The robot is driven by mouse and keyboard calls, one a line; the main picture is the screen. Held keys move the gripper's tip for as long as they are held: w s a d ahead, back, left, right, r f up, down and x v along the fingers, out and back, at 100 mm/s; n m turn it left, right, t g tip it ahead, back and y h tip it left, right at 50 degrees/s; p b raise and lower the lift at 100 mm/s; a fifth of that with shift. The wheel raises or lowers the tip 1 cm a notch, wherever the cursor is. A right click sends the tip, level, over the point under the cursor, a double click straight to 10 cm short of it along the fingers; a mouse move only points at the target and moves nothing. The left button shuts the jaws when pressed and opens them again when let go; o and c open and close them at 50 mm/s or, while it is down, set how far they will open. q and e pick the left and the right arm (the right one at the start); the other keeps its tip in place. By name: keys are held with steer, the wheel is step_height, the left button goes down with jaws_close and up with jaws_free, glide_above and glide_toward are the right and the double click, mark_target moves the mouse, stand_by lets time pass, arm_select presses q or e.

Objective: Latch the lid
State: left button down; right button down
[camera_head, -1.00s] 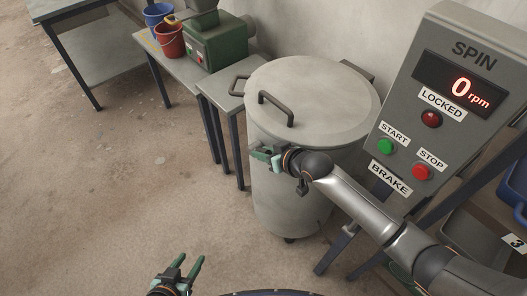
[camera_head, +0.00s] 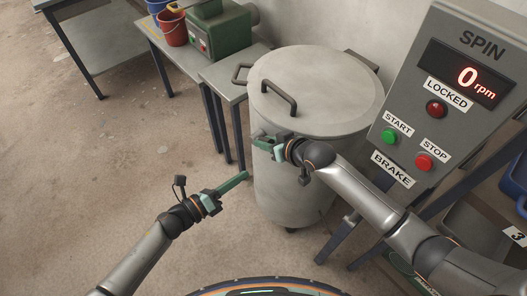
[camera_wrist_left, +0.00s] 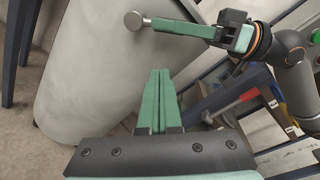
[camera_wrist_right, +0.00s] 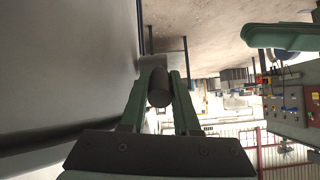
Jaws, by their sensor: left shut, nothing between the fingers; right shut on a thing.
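The pale round lid (camera_head: 320,85) lies flat on top of the upright grey drum (camera_head: 290,190), with a dark bar handle (camera_head: 280,97) on it. My right gripper (camera_head: 262,141) is at the drum's upper side, just below the lid rim. It is shut on a short round knob, whose metal end (camera_wrist_left: 133,20) shows in the left wrist view and whose dark body (camera_wrist_right: 159,88) shows in the right wrist view. The latch's full shape is hidden in the head view. My left gripper (camera_head: 245,176) is shut and empty, pointing at the drum's side from the lower left, apart from it.
The control panel (camera_head: 450,110) stands at right, its display reading 0 rpm. A small table (camera_head: 228,82) stands left of the drum, with a green machine (camera_head: 220,32) and a red bucket (camera_head: 173,28) behind.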

arm_select(q)
steer(key=w+d+r+m+g, duration=0.1)
steer(key=w+d+m, duration=0.2)
steer(key=w+d, duration=0.3)
steer(key=shift+w+d+r+m+g+h, duration=0.25)
steer(key=shift+d+r+m+g+h, duration=0.15)
steer(key=shift+d, duration=0.15)
stand_by(0.4)
steer(key=shift+w+a+r, duration=0.25)
steer(key=shift+w+r, duration=0.05)
steer(key=shift+r, duration=0.25)
